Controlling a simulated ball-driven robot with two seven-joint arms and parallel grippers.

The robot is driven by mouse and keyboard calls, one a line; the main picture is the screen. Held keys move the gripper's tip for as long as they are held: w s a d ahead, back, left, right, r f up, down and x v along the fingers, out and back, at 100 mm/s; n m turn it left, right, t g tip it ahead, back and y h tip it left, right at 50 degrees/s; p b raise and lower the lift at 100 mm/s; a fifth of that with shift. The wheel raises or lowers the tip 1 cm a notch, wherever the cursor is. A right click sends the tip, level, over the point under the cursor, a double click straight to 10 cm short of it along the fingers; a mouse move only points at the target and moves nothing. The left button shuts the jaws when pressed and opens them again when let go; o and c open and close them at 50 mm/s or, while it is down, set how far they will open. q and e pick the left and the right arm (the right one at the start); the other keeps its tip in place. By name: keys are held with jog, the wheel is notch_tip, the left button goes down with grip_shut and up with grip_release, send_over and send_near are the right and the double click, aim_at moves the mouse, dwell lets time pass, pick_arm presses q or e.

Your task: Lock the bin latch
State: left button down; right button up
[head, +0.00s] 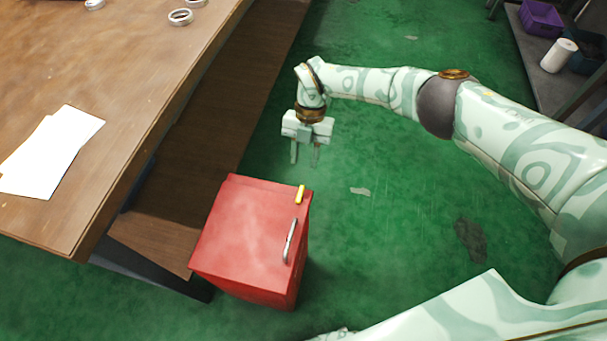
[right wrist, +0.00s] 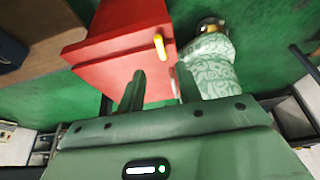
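The red bin (head: 240,235) stands on the green floor beside the wooden table. A small yellow latch (head: 300,194) sits at its upper right edge, with a silver handle (head: 290,241) nearer to me. In the right wrist view the bin (right wrist: 120,50) and the yellow latch (right wrist: 159,47) show beyond my fingers. My right gripper (head: 305,153) hangs above the floor past the bin's far right corner, apart from the latch. Its two fingers (right wrist: 159,88) are spread with nothing between them. My left gripper is not in view.
The wooden table (head: 130,60) fills the left, with white paper (head: 50,152) and metal rings (head: 181,17) on it. A shelf at the upper right holds a purple crate (head: 541,18) and a white roll (head: 558,56).

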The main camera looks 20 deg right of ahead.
jog(key=v, duration=0.7)
jog(key=shift+p, duration=0.4)
